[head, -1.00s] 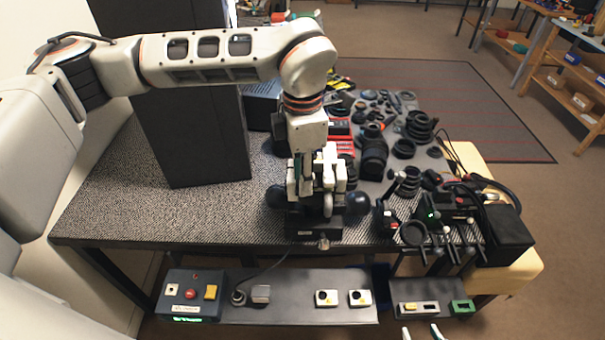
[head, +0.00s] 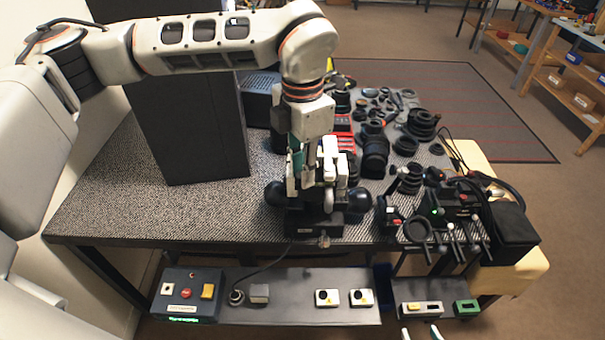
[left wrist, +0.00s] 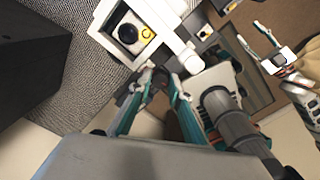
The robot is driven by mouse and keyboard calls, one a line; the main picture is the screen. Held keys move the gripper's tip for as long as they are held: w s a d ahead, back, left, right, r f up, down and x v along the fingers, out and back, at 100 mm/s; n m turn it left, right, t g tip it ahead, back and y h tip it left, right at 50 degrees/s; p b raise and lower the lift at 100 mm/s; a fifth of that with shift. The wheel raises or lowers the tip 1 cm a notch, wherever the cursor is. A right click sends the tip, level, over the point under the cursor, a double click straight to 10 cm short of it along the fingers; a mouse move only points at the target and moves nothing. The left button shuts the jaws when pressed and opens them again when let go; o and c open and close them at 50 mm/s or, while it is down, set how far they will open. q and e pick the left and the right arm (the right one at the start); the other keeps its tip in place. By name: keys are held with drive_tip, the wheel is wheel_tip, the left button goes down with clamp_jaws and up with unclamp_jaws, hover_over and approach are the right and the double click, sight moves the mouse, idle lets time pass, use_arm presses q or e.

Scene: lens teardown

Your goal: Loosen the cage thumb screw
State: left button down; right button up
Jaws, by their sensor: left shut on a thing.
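The white camera cage (head: 332,165) stands on a black stand (head: 305,218) at the front edge of the table. In the left wrist view the cage (left wrist: 160,28) has a square opening with a dark round part inside. My left gripper (head: 308,180) reaches down onto the cage from above. In the left wrist view its teal fingers (left wrist: 160,78) close on a small dark piece beside the cage, which looks like the thumb screw; the fingers mostly hide it. My right gripper (head: 420,333) is at the bottom edge, its fingertips apart and empty; it also shows in the left wrist view (left wrist: 262,42).
Lens parts (head: 375,150) crowd the table right of the cage. Small tools on stands (head: 440,235) fill the front right. A tall black box (head: 195,130) stands at left. A control panel (head: 187,293) is below the front edge. The front left tabletop is clear.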

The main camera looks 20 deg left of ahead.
use_arm(q)
drive_tip(key=n+b, duration=0.1)
drive_tip(key=n, duration=0.2)
drive_tip(key=shift+f, duration=0.1)
drive_tip(key=n+b, duration=0.1)
drive_tip(key=n, duration=0.1)
drive_tip(key=shift+n, duration=0.4)
drive_tip(key=n+b, duration=0.1)
drive_tip(key=n, duration=0.3)
drive_tip(key=n+b, duration=0.1)
drive_tip(key=n, duration=0.3)
drive_tip(key=shift+n, duration=0.3)
use_arm(e)
wheel_tip(320, 180, down, 6)
drive_tip(key=s, duration=0.1)
drive_tip(key=shift+s, duration=0.15)
drive_tip(key=shift+r, duration=0.1)
use_arm(q)
drive_tip(key=c, duration=2.1)
unclamp_jaws()
drive_tip(key=shift+c, duration=0.2)
use_arm(e)
drive_tip(key=shift+r, duration=0.1)
